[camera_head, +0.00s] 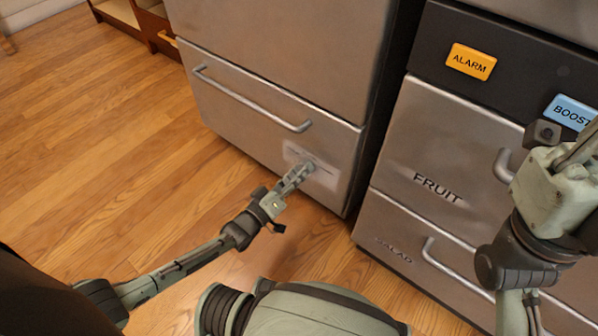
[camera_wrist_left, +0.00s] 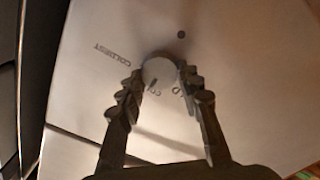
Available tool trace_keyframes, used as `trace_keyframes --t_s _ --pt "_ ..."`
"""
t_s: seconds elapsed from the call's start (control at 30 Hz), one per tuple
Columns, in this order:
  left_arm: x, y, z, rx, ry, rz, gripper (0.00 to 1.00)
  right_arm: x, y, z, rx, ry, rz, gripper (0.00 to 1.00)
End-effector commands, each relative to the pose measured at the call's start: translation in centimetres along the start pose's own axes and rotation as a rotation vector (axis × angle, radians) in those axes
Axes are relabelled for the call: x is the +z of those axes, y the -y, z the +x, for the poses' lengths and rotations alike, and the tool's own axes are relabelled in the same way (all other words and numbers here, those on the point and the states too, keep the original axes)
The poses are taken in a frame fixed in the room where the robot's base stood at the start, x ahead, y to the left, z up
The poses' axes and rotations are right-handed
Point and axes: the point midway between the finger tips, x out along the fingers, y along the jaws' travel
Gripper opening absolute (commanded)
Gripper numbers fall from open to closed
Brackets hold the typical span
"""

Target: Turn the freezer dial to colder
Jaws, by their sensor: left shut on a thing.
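The freezer dial (camera_wrist_left: 158,71) is a small round grey knob on a pale plate (camera_head: 322,176) low on the freezer drawer front. My left gripper (camera_head: 300,174) reaches the plate from the lower left; in the left wrist view its fingers (camera_wrist_left: 160,80) are shut on the dial, one on each side. A dark pointer mark on the dial points down and slightly left. The word COLDEST (camera_wrist_left: 112,54) is printed left of the dial; lettering below it is partly hidden. My right gripper (camera_head: 575,150) is at the right edge, partly cut off, away from the dial.
The freezer drawer has a long bar handle (camera_head: 250,100) above the plate. To the right stand drawers marked FRUIT (camera_head: 438,187) and SALAD, with protruding handles, under a dark panel with ALARM (camera_head: 470,62) and BOOST (camera_head: 571,111) labels. Wood floor (camera_head: 110,150) is clear at left.

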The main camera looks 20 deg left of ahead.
Motion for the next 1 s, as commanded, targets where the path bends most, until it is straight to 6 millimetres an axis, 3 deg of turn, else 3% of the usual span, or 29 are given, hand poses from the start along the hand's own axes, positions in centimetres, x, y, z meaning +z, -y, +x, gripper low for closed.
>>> trace_keyframes --t_s 0.2,0.23,0.37,0.73,1.0 --pt "-0.1 -0.1 0.2 0.000 -0.001 0.001 0.06 -0.1 -0.1 0.0 0.004 -0.004 -0.001 0.00" --pt "-0.1 -0.1 0.2 0.000 -0.001 0.001 0.38 -0.1 -0.1 0.1 0.005 -0.004 -0.002 0.00" --pt "-0.1 0.0 0.1 0.000 -0.001 0.001 0.54 -0.1 -0.1 0.1 0.006 -0.006 -0.002 0.00" --pt "-0.3 -0.3 0.0 0.001 -0.001 0.002 0.56 0.0 -0.1 0.1 0.009 -0.008 -0.001 0.00" --pt "-3.2 -3.2 0.0 0.004 -0.002 0.002 0.56 0.0 -0.1 0.1 0.007 -0.005 -0.001 0.00"
